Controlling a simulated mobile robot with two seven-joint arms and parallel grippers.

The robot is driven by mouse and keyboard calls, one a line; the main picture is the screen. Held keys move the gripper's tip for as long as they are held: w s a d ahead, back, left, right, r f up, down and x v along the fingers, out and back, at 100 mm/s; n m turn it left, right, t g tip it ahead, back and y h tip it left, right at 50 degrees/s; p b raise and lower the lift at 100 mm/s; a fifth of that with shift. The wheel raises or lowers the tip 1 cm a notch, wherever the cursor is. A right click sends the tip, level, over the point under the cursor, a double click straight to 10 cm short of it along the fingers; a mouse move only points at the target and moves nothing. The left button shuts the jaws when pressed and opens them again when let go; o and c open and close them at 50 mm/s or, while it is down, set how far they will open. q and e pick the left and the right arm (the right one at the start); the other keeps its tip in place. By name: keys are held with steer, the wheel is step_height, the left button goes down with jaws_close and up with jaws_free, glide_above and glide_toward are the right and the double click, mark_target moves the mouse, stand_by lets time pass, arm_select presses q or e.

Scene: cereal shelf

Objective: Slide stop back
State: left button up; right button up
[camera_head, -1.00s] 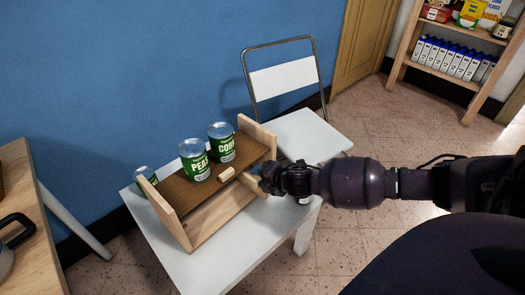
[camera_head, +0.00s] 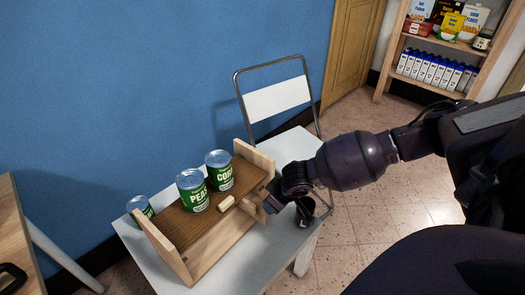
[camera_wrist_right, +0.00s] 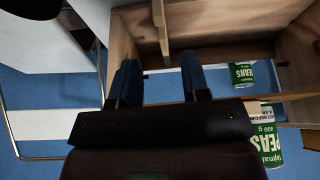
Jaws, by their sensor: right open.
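A wooden rack (camera_head: 205,246) with two end panels stands on the white table. A can of peas (camera_head: 192,192) and a can of corn (camera_head: 219,172) stand upright on its brown board. A short pale wooden piece (camera_head: 227,203), which looks like the stop, sits at the board's front edge, right of centre. My right gripper (camera_head: 270,204) is by the rack's right front corner. In the right wrist view its two blue fingers (camera_wrist_right: 162,75) are apart with nothing between them, and a wooden slat (camera_wrist_right: 162,25) lies beyond them. Contact is unclear. My left gripper is out of view.
Another can (camera_head: 139,205) stands behind the rack's left end. A folding chair (camera_head: 277,101) is behind the table's right side. The white table (camera_head: 140,248) has bare space at the front left. A stocked shelf (camera_head: 440,45) is far right.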

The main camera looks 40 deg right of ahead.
steer(key=b, duration=0.2)
glide_above(265, 214)
steer(key=s, duration=0.3)
steer(key=f, duration=0.4)
steer(key=shift+w+d+f, duration=0.15)
steer(key=shift+w+f, duration=0.05)
steer(key=shift+f, duration=0.1)
steer(key=b+x, duration=0.2)
steer(key=x, duration=0.3)
steer(key=shift+w+f, duration=0.3)
steer(key=shift+f, duration=0.05)
steer(key=shift+w, duration=0.15)
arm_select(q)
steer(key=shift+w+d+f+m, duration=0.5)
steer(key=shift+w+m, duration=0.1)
arm_select(e)
jaws_close()
